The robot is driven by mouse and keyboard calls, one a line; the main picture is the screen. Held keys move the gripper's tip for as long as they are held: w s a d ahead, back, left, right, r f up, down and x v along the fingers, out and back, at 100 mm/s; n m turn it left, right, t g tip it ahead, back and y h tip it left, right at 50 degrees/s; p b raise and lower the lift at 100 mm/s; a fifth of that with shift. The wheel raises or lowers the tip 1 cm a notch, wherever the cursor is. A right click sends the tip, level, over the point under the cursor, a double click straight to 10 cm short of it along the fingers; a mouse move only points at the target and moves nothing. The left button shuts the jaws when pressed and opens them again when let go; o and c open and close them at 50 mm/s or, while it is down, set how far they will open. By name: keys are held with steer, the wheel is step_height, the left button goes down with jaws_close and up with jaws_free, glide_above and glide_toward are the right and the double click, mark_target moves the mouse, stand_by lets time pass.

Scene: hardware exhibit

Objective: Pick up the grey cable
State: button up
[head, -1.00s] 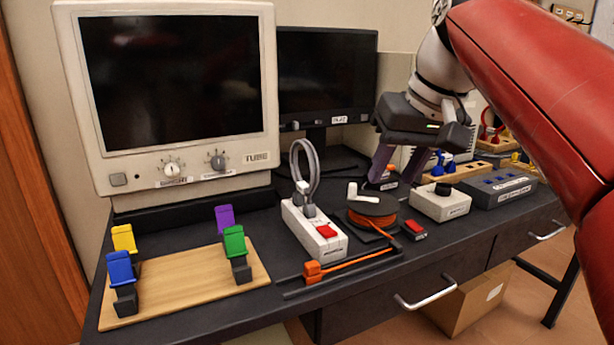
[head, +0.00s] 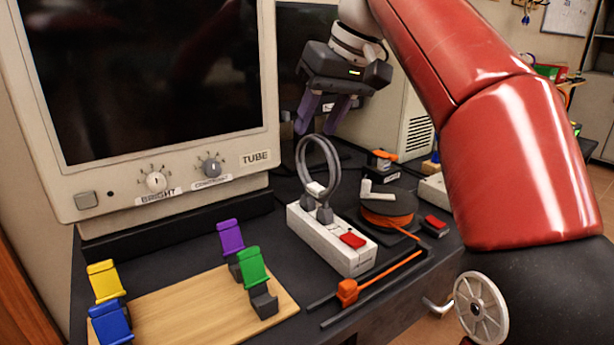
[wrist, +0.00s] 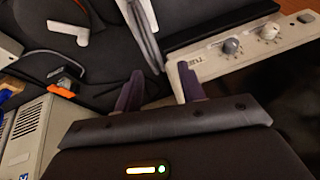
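The grey cable (head: 333,160) stands up as a loop from the white power strip (head: 322,243), its grey plugs seated in the strip's top. My gripper (head: 325,118) is just above the loop in the head view, its purple fingers apart with nothing between them. It shows in the wrist view (wrist: 158,86) too, fingers spread and empty. The fingers seem to be behind or above the loop, not touching it.
A large TUBE monitor (head: 150,80) stands at left. An orange cable reel (head: 387,210) sits right of the strip. A wooden board (head: 190,302) with coloured clips lies at front left.

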mark_target(309, 143)
steer(key=b+x, duration=0.1)
steer(key=x, duration=0.3)
steer(key=shift+d+f+b, duration=0.15)
steer(key=shift+f+b, duration=0.2)
steer(key=shift+w+a+f, duration=0.15)
steer(key=shift+a+f, duration=0.1)
steer(key=shift+f, duration=0.25)
steer(key=shift+c, duration=0.4)
jaws_close()
